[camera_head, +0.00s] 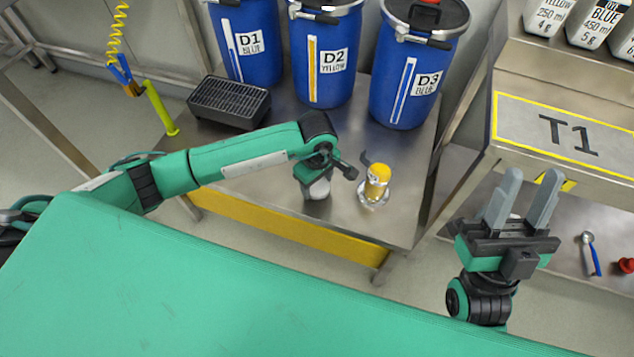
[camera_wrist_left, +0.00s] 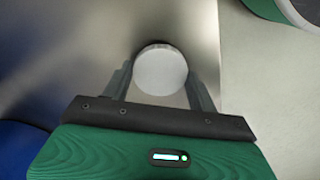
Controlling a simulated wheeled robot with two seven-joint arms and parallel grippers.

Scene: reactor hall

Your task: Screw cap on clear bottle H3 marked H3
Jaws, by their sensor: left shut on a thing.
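My left gripper (camera_head: 316,183) reaches down to the steel bench beneath the blue drums. It is shut on a small pale item (camera_head: 318,191), mostly hidden by the gripper in the head view. In the left wrist view its round white top (camera_wrist_left: 160,70), which looks like a cap, sits between the two fingers (camera_wrist_left: 160,88). No H3 mark is readable, and I cannot tell whether the cap is tight. My right gripper (camera_head: 520,205) is open and empty, fingers pointing up, in front of the T1 table.
A yellow-topped item (camera_head: 376,183) with a dark hooked part stands on the bench (camera_head: 402,216) just right of my left gripper. Drums D1 (camera_head: 244,70), D2 (camera_head: 325,85) and D3 (camera_head: 405,105) and a black grated box (camera_head: 229,103) stand behind. Table T1 (camera_head: 575,165) is at right.

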